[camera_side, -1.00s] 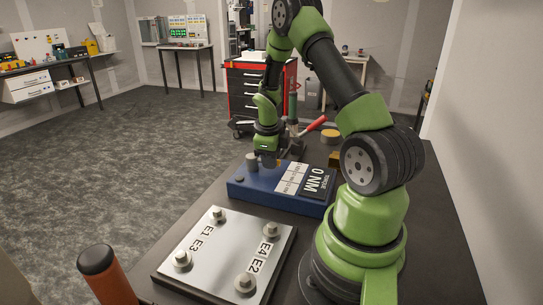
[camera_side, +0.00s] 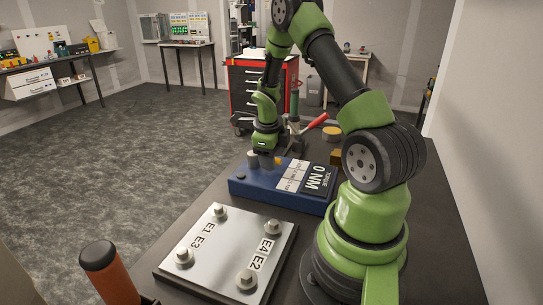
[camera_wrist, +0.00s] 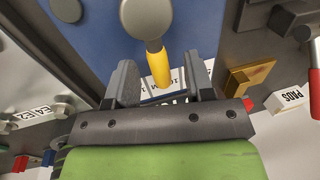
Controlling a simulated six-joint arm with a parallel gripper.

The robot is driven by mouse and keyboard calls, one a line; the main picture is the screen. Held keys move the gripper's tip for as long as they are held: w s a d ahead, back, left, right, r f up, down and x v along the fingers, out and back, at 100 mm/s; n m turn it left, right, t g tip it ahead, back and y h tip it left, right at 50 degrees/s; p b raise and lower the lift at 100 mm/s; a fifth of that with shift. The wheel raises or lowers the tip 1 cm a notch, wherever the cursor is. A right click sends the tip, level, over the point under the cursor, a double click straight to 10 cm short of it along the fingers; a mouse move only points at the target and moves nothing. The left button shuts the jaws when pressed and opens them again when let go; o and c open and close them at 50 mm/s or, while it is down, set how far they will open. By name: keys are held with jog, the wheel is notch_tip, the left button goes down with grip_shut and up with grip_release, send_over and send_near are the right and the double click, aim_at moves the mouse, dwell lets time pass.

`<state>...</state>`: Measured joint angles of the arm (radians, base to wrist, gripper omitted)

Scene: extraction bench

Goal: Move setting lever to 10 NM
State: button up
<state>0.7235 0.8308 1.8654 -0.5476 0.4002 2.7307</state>
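The blue torque tester (camera_side: 268,189) lies on the dark bench, and its display (camera_side: 319,178) reads 0 NM. In the wrist view its setting lever (camera_wrist: 160,68) is yellow and extends from a round grey knob (camera_wrist: 145,18) on the blue face (camera_wrist: 95,30). My gripper (camera_wrist: 160,75) is open, with one finger on each side of the lever's yellow end. Gaps show between the lever and both fingers. In the side view my gripper (camera_side: 266,158) points down over the tester, and its fingertips are hard to make out.
A pale plate (camera_side: 212,262) with bolts marked E1 to E4 lies in front of the tester. An orange handle (camera_side: 108,274) stands at the front left. A red-handled tool (camera_side: 317,122) and a yellow round item (camera_side: 332,133) are behind the tester.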

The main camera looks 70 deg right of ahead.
notch_tip(320, 180, up, 10)
jog(key=a, duration=0.2)
jog(key=shift+f, duration=0.15)
dwell(0.5)
jog(key=a+r+n+t, duration=0.2)
jog(key=a+r+n, duration=0.5)
jog(key=a+n, duration=0.1)
jog(key=s+a+r+n+t+y, duration=0.2)
jog(key=a+n, duration=0.6)
jog(key=n, duration=0.4)
jog(key=s+a+r+n+t+y, duration=0.2)
jog(key=s+a+r+n, duration=0.3)
jog(key=n, duration=0.7)
jog(key=s+a+t, duration=0.1)
jog(key=s+a, duration=0.1)
jog(key=a, duration=0.2)
jog(key=shift+s+r, duration=0.15)
jog(key=shift+s, duration=0.05)
